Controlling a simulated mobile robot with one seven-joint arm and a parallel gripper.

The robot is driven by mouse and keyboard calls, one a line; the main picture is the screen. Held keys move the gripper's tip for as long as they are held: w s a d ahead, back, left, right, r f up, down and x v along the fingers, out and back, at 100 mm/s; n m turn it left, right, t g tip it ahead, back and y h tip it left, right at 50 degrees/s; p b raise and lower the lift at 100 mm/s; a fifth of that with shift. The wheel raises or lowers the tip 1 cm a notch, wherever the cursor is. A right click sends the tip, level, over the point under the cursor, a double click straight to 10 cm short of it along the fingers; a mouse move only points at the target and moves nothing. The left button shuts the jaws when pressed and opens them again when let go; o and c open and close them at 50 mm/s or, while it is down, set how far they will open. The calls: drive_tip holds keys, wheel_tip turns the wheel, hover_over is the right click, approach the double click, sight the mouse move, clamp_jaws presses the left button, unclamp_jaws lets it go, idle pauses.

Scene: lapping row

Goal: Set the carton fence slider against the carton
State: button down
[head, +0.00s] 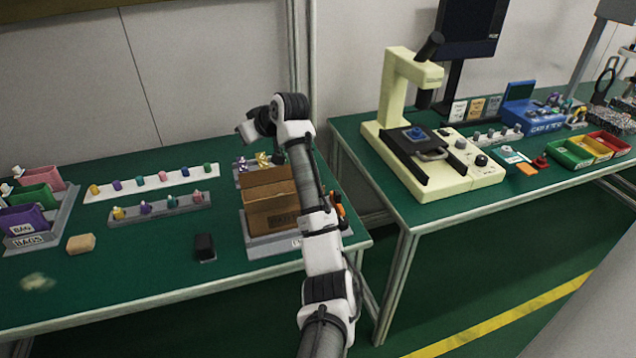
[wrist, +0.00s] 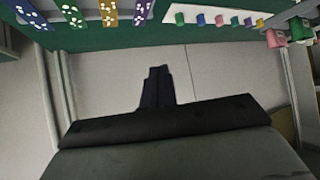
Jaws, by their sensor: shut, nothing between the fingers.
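The open brown carton (head: 270,208) stands on a grey base (head: 275,243) near the right end of the left green table. An orange and black part (head: 340,208) shows at the carton's right, partly behind my arm; I cannot tell for sure that it is the fence slider, nor its gap to the carton. My gripper's dark fingers (wrist: 157,88) are together and empty in the wrist view, with bare wall behind them. In the head view my arm crosses in front of the carton's right side, its far end raised above and behind the carton. The wrist view does not show the carton.
Racks of coloured knobs (head: 160,205), a black block (head: 204,247), a tan block (head: 81,243) and bag bins (head: 25,222) occupy the left table. The right table (head: 420,215) holds a cream microscope-like machine (head: 390,95), beyond a gap. The left table's front is mostly clear.

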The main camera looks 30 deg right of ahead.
drive_tip(key=s+d+f+m+g, duration=0.2)
drive_tip(key=s+d, duration=0.9)
drive_tip(key=d, duration=0.5)
drive_tip(key=m+g+y+p, duration=0.1)
drive_tip(key=m+g+y, duration=0.1)
approach(335, 192)
drive_tip(key=s+d, duration=0.2)
drive_tip(key=d, duration=0.5)
drive_tip(key=w+a+f+p, duration=0.1)
drive_tip(key=a+f, duration=0.1)
drive_tip(key=w+a+f+p, duration=0.3)
drive_tip(key=a+f, duration=0.1)
drive_tip(key=f, duration=0.1)
drive_tip(key=shift+w, duration=0.35)
drive_tip(key=shift+w+a+p, duration=0.15)
drive_tip(key=shift+a+p, duration=0.15)
drive_tip(key=shift+a, duration=0.25)
drive_tip(key=shift+w+a+p, duration=0.2)
drive_tip(key=shift+a+p, duration=0.05)
drive_tip(key=shift+a, duration=0.45)
drive_tip(key=shift+w+a+p, duration=0.15)
drive_tip(key=shift+a+p, duration=0.1)
drive_tip(key=shift+a, duration=0.5)
drive_tip(key=shift+w+a+p, duration=0.2)
drive_tip(key=shift+a+p, duration=0.05)
drive_tip(key=shift+a, duration=0.45)
